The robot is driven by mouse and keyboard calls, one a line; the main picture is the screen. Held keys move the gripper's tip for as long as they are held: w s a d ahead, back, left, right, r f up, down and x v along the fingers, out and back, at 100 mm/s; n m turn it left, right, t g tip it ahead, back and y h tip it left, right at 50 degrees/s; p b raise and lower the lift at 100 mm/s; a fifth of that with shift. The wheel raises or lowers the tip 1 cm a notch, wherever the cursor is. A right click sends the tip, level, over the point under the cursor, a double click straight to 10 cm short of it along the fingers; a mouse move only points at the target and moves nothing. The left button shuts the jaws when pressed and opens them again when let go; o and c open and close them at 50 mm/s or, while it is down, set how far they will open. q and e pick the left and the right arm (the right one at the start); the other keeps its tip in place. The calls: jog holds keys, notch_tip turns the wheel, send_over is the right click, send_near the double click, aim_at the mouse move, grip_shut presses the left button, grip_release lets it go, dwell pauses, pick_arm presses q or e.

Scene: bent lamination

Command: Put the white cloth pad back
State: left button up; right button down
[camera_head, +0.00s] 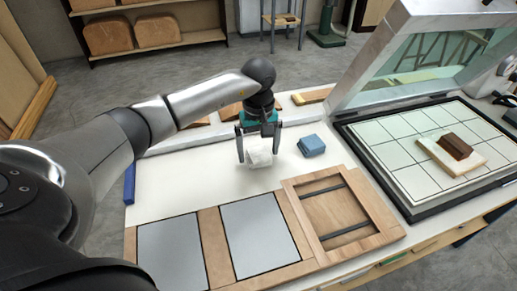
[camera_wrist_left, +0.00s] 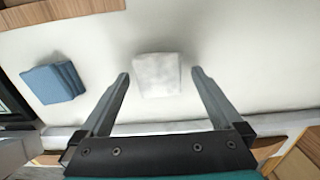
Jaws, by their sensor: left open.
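The white cloth pad (camera_head: 259,159) lies on the white tabletop near its middle. In the left wrist view the pad (camera_wrist_left: 157,75) sits centred between the fingertips, with a gap on each side. My left gripper (camera_head: 258,155) is open and points down over the pad, one finger to each side of it. The fingers also show in the left wrist view (camera_wrist_left: 160,73). I cannot tell how far the fingertips are above the table. My right gripper is not in view.
A blue block (camera_head: 312,145) lies just right of the pad. A wooden frame with dark bars (camera_head: 373,239) and grey panels (camera_head: 258,234) lie in front. A raised-lid press (camera_head: 390,180) with a tiled bed stands right. Wooden pieces (camera_head: 313,95) lie along the back; a blue bar (camera_head: 129,184) lies left.

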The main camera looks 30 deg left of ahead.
aim_at(259, 154)
pick_arm(q)
jog(key=shift+r, duration=0.1)
jog(key=shift+r, duration=0.3)
notch_tip(259, 154, up, 12)
jog(key=p, duration=0.1)
jog(key=shift+f, duration=0.25)
